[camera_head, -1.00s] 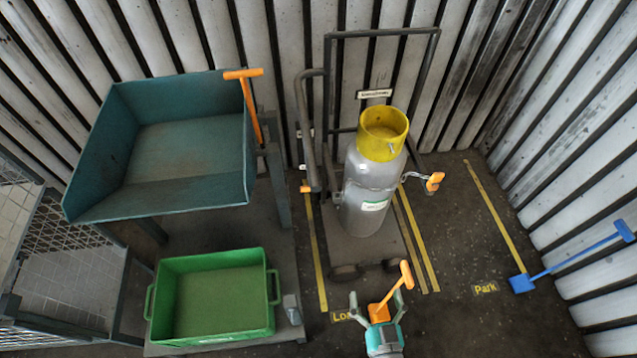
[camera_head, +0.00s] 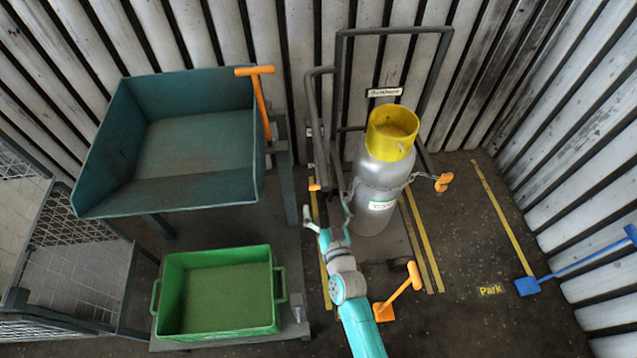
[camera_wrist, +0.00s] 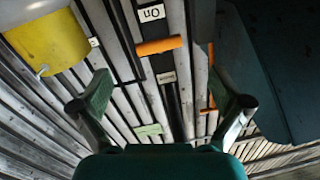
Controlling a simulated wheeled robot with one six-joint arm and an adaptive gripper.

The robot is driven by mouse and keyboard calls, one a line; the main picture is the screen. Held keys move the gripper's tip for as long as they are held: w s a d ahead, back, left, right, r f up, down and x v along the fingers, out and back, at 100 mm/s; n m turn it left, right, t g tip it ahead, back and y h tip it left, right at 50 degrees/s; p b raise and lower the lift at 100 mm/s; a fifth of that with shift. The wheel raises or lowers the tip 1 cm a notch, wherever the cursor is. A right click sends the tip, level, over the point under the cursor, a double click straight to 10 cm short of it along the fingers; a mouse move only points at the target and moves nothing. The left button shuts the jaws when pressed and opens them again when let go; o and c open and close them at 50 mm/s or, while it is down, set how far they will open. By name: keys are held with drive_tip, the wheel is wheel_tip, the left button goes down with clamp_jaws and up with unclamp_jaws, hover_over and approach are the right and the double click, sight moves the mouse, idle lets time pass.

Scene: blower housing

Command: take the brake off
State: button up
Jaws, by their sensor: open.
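My gripper (camera_head: 329,214) is open and empty, in front of the grey trolley (camera_head: 337,110), to the left of the gas cylinder's lower body. A small orange handle (camera_head: 314,187) sits at the trolley's left side, just beyond my fingertips in the head view. In the wrist view an orange bar handle (camera_wrist: 158,46) lies crosswise ahead, between and beyond my open fingers (camera_wrist: 163,98), apart from them. A white label reading "On" (camera_wrist: 151,13) is beside it, and a small label (camera_wrist: 166,77) with unreadable text is on its other side.
The grey cylinder (camera_head: 379,180) with its yellow collar (camera_head: 393,125) stands on the trolley. A blue-green hopper (camera_head: 190,160) with an orange lever (camera_head: 260,100) is left. A green crate (camera_head: 217,325) is below it. Floor is clear towards "Park" (camera_head: 491,290).

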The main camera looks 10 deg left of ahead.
drive_tip(key=x, duration=0.8)
drive_tip(key=shift+w, duration=0.2)
drive_tip(key=c, duration=1.6)
drive_tip(key=shift+d, duration=0.1)
drive_tip(key=shift+c, duration=0.2)
